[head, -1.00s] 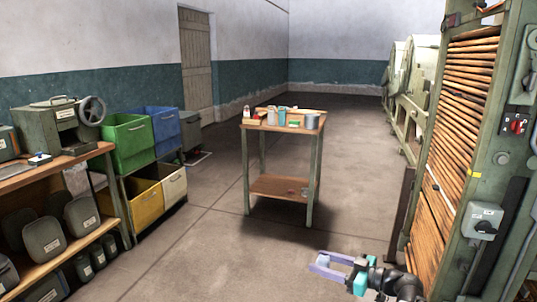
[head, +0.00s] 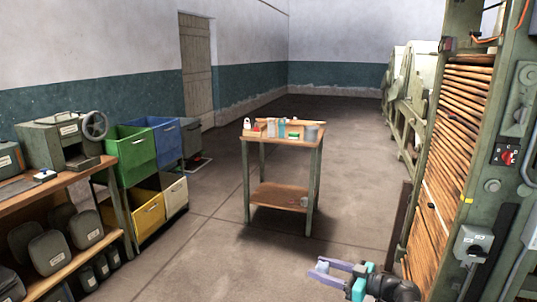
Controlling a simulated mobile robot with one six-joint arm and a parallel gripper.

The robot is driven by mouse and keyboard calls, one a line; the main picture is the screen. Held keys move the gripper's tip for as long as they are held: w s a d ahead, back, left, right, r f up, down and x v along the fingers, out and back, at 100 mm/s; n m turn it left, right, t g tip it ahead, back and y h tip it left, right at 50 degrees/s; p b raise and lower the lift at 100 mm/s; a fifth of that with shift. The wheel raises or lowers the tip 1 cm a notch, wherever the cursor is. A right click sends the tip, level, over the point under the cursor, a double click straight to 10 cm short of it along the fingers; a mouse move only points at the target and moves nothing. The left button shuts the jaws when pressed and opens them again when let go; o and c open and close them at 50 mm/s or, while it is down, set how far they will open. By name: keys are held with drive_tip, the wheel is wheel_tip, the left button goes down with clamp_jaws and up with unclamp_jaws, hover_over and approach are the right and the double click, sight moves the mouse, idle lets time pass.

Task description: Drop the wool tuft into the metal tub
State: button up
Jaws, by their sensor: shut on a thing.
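My gripper (head: 333,270) is at the bottom right of the head view, low in front of the wooden table. Its pale purple fingers are shut on a small whitish thing (head: 322,267), which looks like the wool tuft but is too small to be sure. A small grey tub (head: 311,133), which looks like the metal tub, stands on the right end of the table top. My gripper is well apart from it, on the near side of the table. The tub's inside is not clear.
The wooden table (head: 262,139) also bears several small bottles and boxes, with a lower shelf (head: 268,194). Green, blue and yellow bins (head: 130,152) and a workbench (head: 60,182) stand left. A tall slatted machine (head: 450,150) stands right. The floor between is clear.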

drive_tip(key=shift+d, duration=0.1)
idle(0.3)
drive_tip(key=w+d+r+m+t+h+p, duration=0.25)
drive_tip(key=d+r, duration=0.25)
drive_tip(key=d, duration=0.8)
drive_tip(key=w+d+r+m+t+h+p, duration=0.15)
drive_tip(key=d+r+p, duration=0.3)
drive_tip(key=d, duration=0.95)
drive_tip(key=s+d+r+m+h+p, duration=0.1)
drive_tip(key=s+d+r, duration=0.1)
drive_tip(key=d, duration=0.7)
drive_tip(key=s+d+r+m+t+h+p, duration=0.1)
drive_tip(key=s+d+r+h+p, duration=0.1)
drive_tip(key=d+r, duration=0.3)
drive_tip(key=s+d+r+m+t+h+p, duration=0.1)
drive_tip(key=s+d+r+h+p, duration=0.1)
drive_tip(key=d, duration=1.2)
drive_tip(key=shift+s+r+m, duration=0.35)
drive_tip(key=shift+r+m, duration=0.05)
drive_tip(key=shift+r, duration=0.45)
drive_tip(key=shift+a, duration=0.1)
